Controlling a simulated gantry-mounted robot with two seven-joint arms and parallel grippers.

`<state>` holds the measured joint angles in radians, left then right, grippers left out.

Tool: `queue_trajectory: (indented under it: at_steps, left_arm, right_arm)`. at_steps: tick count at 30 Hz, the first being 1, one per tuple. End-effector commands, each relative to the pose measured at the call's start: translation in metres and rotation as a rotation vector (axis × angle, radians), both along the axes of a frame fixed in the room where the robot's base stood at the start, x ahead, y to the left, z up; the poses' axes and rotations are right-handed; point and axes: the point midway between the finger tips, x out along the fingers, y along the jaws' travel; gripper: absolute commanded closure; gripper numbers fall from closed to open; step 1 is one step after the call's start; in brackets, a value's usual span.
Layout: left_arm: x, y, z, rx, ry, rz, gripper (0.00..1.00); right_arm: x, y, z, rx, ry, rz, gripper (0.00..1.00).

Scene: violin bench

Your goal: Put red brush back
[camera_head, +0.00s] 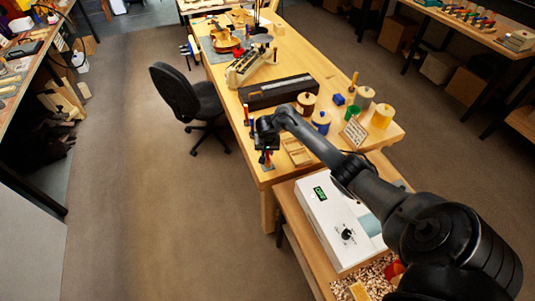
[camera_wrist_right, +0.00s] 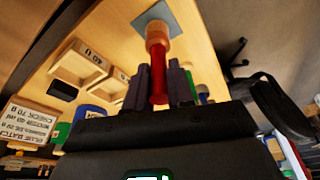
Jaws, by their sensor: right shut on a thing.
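My right gripper (camera_head: 266,146) is over the near left corner of the bench. In the right wrist view its two fingers (camera_wrist_right: 160,88) are shut on the red brush (camera_wrist_right: 158,82), whose wooden collar (camera_wrist_right: 157,42) points away from the palm. The brush stands over a blue-grey square pad (camera_wrist_right: 150,16) on the bench top; I cannot tell whether it touches the pad. In the head view the brush (camera_head: 266,161) shows small below the gripper, with the pad (camera_head: 268,167) under it. My left gripper is not in view.
A shallow wooden tray (camera_head: 297,152) lies close right of the gripper. A lettered card (camera_head: 353,133), a blue jar (camera_head: 321,123), a yellow jar (camera_head: 382,117) and a long black box (camera_head: 279,92) stand farther back. A white device (camera_head: 340,225) sits nearer. The bench's left edge is close.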

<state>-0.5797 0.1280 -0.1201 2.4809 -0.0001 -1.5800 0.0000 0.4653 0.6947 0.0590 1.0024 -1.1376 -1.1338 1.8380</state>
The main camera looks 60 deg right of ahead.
Motion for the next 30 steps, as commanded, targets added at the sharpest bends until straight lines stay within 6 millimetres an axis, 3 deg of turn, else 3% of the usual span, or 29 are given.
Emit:
queue_trajectory:
  at_steps: [13, 14, 18, 30]
  left_arm:
    - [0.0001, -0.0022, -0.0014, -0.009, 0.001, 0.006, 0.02]
    - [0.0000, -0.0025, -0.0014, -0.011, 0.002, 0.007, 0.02]
    - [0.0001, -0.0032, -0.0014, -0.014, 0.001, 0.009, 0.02]
    - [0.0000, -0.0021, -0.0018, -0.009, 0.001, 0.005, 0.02]
  right_arm:
    - [0.0003, 0.0000, -0.0064, 0.000, -0.002, -0.001, 1.00]
    - [0.0003, 0.0000, -0.0064, 0.000, -0.002, -0.001, 0.75]
    - [0.0004, 0.0001, -0.0063, 0.000, -0.002, -0.001, 0.53]
    - [0.0006, -0.0001, -0.0020, 0.000, -0.002, 0.001, 0.52]
